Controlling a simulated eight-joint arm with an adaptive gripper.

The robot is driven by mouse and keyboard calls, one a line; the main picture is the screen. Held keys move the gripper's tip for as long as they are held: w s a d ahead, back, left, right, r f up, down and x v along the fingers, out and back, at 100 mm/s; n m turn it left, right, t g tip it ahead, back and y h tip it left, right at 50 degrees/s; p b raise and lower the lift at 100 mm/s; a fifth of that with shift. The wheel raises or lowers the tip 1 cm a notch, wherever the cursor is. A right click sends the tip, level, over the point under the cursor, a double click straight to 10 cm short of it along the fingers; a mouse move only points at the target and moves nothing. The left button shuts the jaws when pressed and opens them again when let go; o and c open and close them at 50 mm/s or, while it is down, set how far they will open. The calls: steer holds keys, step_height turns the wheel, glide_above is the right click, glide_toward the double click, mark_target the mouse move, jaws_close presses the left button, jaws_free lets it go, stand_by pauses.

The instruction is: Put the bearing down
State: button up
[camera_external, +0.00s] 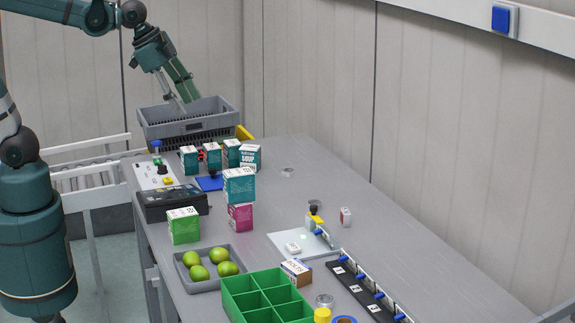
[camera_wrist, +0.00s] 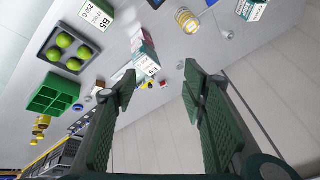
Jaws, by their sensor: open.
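My gripper (camera_external: 187,103) is above the grey crate (camera_external: 190,127) at the far end of the table, its fingers apart. In the wrist view my gripper (camera_wrist: 159,80) is also open, with nothing held between its green fingers. Small round metallic pieces lie on the table: one (camera_external: 288,172) in the far part, one (camera_external: 315,204) near the middle right, and one (camera_external: 324,300) near the front. Any of these could be the bearing; they are too small to tell.
Several teal-and-white cartons (camera_external: 238,185) stand beyond a black case (camera_external: 172,203). A grey tray (camera_external: 183,272) holds limes. A green divided box (camera_external: 240,300) and a black rail with blue clips (camera_external: 345,285) are nearer the front. The table's far right is mostly clear.

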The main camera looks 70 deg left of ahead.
steer(key=s+a+f+n+t, duration=0.1)
steer(key=s+a+f+n, duration=0.3)
steer(key=s+a+n, duration=0.4)
steer(key=s, duration=0.3)
steer(key=shift+a+f+t+y, duration=0.3)
steer(key=shift+f+y, duration=0.1)
